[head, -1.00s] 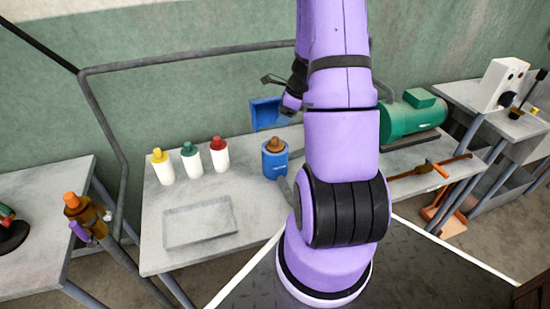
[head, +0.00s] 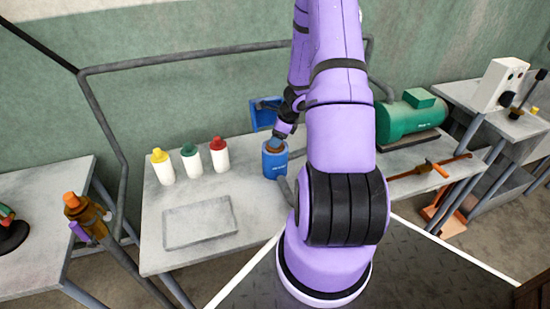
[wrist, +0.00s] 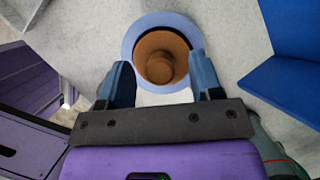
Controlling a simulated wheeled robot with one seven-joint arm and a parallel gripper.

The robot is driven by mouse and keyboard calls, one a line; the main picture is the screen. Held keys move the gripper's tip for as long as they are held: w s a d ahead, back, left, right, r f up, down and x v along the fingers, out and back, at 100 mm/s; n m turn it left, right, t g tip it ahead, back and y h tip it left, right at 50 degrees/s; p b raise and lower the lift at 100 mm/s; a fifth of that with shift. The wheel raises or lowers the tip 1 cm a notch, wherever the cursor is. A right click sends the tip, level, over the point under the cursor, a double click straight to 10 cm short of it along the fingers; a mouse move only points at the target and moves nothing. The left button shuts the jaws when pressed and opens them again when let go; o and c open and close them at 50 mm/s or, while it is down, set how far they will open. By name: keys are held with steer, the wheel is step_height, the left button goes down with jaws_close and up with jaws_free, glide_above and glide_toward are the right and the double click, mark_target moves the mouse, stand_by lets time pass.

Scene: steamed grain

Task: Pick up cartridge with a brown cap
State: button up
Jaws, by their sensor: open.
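The cartridge with a brown cap is a blue cylinder (head: 275,162) standing upright on the table, right of the white bottles. In the wrist view its brown cap (wrist: 161,57) shows from above, ringed by a blue rim. My gripper (wrist: 164,80) is open, with one finger on each side of the cap's near part. In the head view my gripper (head: 280,142) is at the top of the cartridge and hides part of the cap. I cannot tell whether the fingers touch it.
White bottles with yellow (head: 160,166), green (head: 191,160) and red (head: 219,155) caps stand to the left. A shallow grey tray (head: 200,222) lies in front of them. A blue bin-like object (head: 264,113) is close behind the cartridge. A green motor (head: 405,122) is at the right.

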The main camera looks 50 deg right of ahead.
steer(key=shift+w+a+f, duration=0.1)
steer(key=shift+w+f, duration=0.15)
steer(key=shift+f, duration=0.3)
steer(key=shift+c, duration=0.3)
jaws_close()
steer(key=shift+r, duration=0.15)
